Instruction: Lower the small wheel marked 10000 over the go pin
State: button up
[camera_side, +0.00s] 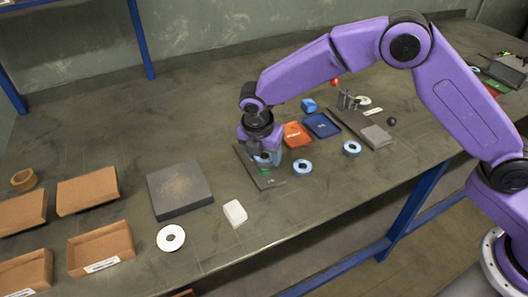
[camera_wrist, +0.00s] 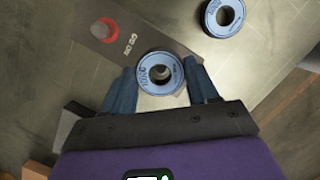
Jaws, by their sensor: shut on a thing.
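My gripper (camera_side: 264,160) is shut on a small blue wheel; in the wrist view its two fingers (camera_wrist: 162,90) press the wheel (camera_wrist: 160,62) from both sides. The wheel's face has dark printing that looks like digits with zeros, too small to read surely. It is held over a dark grey plate (camera_side: 270,183). In the wrist view the plate (camera_wrist: 130,22) shows a red ring (camera_wrist: 104,29) and the words NO GO. A green patch (camera_side: 265,172) shows just below the gripper. The go pin is hidden, and I cannot tell whether it is in the wheel's hole.
Other blue wheels lie right of the plate (camera_side: 302,167) and farther right (camera_side: 352,149). An orange tray (camera_side: 296,134) and a blue tray (camera_side: 322,125) stand behind. A dark grey block (camera_side: 180,190), white disc (camera_side: 171,238) and cardboard trays (camera_side: 100,248) are at left.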

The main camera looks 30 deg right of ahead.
jog(key=shift+f, duration=0.55)
dwell(0.5)
jog(key=o, duration=1.4)
jog(key=shift+r, duration=0.1)
notch_tip(320, 180, up, 7)
jog(key=shift+r, duration=0.2)
dwell(0.4)
